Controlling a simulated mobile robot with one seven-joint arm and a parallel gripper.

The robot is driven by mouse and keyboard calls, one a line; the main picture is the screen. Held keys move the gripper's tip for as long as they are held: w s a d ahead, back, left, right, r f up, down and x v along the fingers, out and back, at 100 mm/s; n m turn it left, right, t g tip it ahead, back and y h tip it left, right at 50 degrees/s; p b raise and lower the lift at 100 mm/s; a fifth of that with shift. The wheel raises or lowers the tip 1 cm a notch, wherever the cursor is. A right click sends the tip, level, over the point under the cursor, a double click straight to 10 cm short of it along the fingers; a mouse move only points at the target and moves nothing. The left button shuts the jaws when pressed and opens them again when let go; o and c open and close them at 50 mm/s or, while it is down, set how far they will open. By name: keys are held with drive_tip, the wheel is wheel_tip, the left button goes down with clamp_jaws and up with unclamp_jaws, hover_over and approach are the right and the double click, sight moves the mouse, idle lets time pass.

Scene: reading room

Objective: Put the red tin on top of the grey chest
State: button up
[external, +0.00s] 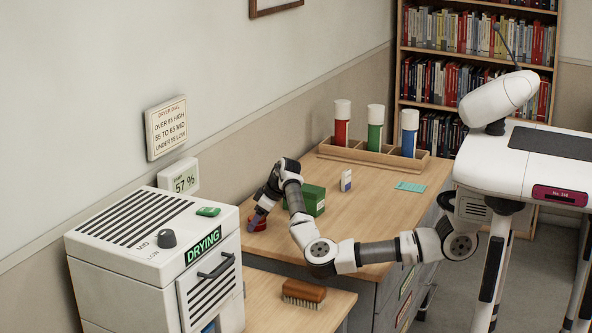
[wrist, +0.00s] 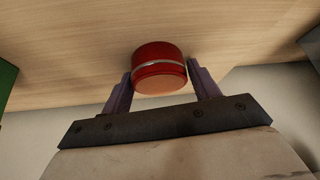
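The red tin (wrist: 158,55) is short and round with a pale band. It sits between the two fingertips of my gripper (wrist: 161,79) in the wrist view, close to both. I cannot tell whether the fingers press on it. In the external view the tin (external: 258,224) is on the wooden top (external: 373,205), at its left end by the wall. My gripper (external: 259,216) points down at it and hides part of it. Grey drawer fronts (external: 365,300) show under this top. I cannot tell for certain whether this drawer unit is the grey chest.
A green box (external: 312,199) stands right behind my wrist. A rack (external: 360,155) with red, green and blue tubes is at the back. A white drying cabinet (external: 130,262) and a brush (external: 303,293) are in front. A small white box (external: 346,180) stands near a teal card (external: 411,187).

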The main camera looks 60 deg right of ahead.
drive_tip(key=shift+o, duration=1.2)
drive_tip(key=shift+r, duration=0.15)
drive_tip(key=v, duration=1.2)
drive_tip(key=shift+b, duration=0.4)
